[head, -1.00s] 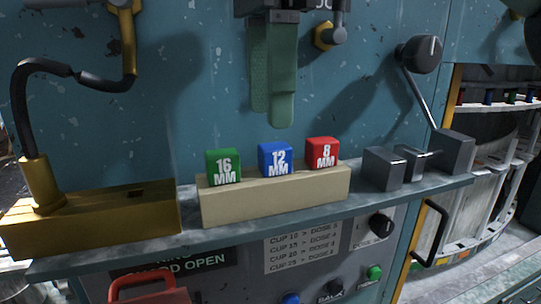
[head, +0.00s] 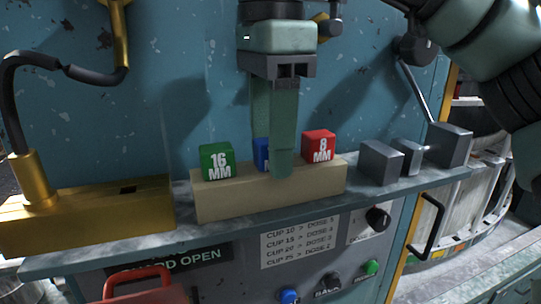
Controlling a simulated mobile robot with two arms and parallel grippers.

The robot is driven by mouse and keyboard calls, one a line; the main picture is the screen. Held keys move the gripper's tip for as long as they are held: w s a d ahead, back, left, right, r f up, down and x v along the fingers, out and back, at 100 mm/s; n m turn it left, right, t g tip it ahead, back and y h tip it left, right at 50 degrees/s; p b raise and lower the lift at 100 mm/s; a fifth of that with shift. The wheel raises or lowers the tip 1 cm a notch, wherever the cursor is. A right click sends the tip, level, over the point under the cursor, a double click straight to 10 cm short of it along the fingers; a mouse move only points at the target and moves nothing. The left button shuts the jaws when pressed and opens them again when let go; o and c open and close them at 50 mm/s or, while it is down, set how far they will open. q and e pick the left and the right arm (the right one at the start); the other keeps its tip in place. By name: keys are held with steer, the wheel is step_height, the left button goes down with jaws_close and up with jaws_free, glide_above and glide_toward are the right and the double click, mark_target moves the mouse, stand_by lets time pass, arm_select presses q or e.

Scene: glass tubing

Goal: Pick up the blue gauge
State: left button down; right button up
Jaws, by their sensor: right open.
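The blue gauge (head: 261,153) is a small cube in the middle of a beige block (head: 230,203) on the shelf. Its right part is hidden behind my right gripper (head: 281,172). The green 16 MM gauge (head: 217,160) stands to its left and the red 8 MM gauge (head: 319,146) to its right. My right gripper points down in front of the blue gauge, open, its fingers overlapping in this view. I cannot tell whether it touches the gauge. My left gripper is not in view.
A brass block (head: 85,213) with a black cable stands at the shelf's left. Grey metal blocks (head: 381,162) and a lever (head: 415,92) are to the right. The blue machine wall (head: 170,100) rises behind. A control panel (head: 300,248) lies below the shelf.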

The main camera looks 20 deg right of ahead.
steer(key=shift+s, duration=0.1)
jaws_close()
steer(key=shift+r, duration=0.9)
step_height(320, 180, up, 7)
steer(key=shift+a+r, duration=0.1)
steer(key=shift+r, duration=0.5)
